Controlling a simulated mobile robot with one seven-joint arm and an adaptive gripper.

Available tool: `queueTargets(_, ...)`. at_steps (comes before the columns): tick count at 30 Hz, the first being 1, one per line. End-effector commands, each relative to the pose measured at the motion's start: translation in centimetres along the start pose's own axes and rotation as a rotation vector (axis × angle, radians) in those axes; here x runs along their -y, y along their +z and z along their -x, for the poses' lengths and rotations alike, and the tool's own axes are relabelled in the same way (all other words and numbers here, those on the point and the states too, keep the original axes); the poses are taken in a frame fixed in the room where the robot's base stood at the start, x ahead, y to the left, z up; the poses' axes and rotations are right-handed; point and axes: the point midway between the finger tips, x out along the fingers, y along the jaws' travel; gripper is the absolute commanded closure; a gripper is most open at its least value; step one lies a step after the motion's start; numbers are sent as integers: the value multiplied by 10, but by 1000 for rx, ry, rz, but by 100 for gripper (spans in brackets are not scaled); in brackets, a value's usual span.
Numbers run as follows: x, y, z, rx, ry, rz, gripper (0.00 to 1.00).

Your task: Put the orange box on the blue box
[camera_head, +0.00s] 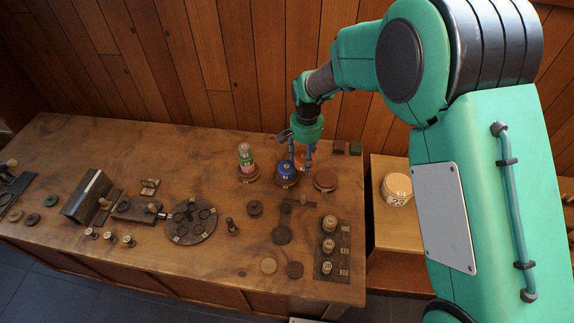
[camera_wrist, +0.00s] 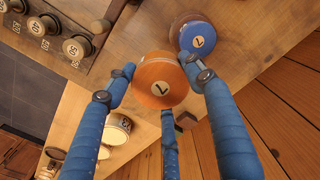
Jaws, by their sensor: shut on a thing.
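The orange box (camera_wrist: 160,82) is round, with a pale disc marked 7 on its top. In the wrist view it sits between the blue fingers of my gripper (camera_wrist: 165,88), which is shut on it. In the head view the orange box (camera_head: 300,158) shows only in part behind my gripper (camera_head: 300,163). The blue box (camera_head: 286,169) is also round and stands upright on a dark round base. It shows beside the orange box in the wrist view (camera_wrist: 198,38), with its own 7 disc. I cannot tell how high the orange box is held.
A green, white and red stack (camera_head: 246,160) stands left of the blue box. A bare brown round base (camera_head: 325,180) lies to the right. A rack with numbered knobs (camera_head: 329,245) is nearer the front. A labelled pale tub (camera_head: 396,188) stands on the right side surface.

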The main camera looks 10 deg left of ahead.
Motion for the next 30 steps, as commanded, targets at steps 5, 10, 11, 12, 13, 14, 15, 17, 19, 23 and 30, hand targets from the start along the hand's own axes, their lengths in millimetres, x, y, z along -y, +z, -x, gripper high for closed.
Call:
queueTargets(5, 44, -18, 18, -2, 0, -11, 73)
queueTargets(10, 66, -26, 28, -3, 0, -21, 73)
queueTargets(11, 69, -27, 28, -3, 0, -22, 73)
queueTargets(12, 71, -27, 29, -3, 0, -24, 73)
queueTargets(13, 72, -28, 30, -3, 0, -24, 73)
queueTargets(14, 73, -28, 30, -3, 0, -25, 73)
queueTargets(15, 73, -28, 30, -2, 0, -25, 73)
queueTargets(17, 73, -28, 30, -2, 0, -25, 73)
queueTargets(19, 73, -28, 30, -3, 0, -25, 73)
queueTargets(23, 73, -28, 30, -3, 0, -25, 73)
queueTargets(30, 72, -27, 15, -1, 1, -25, 73)
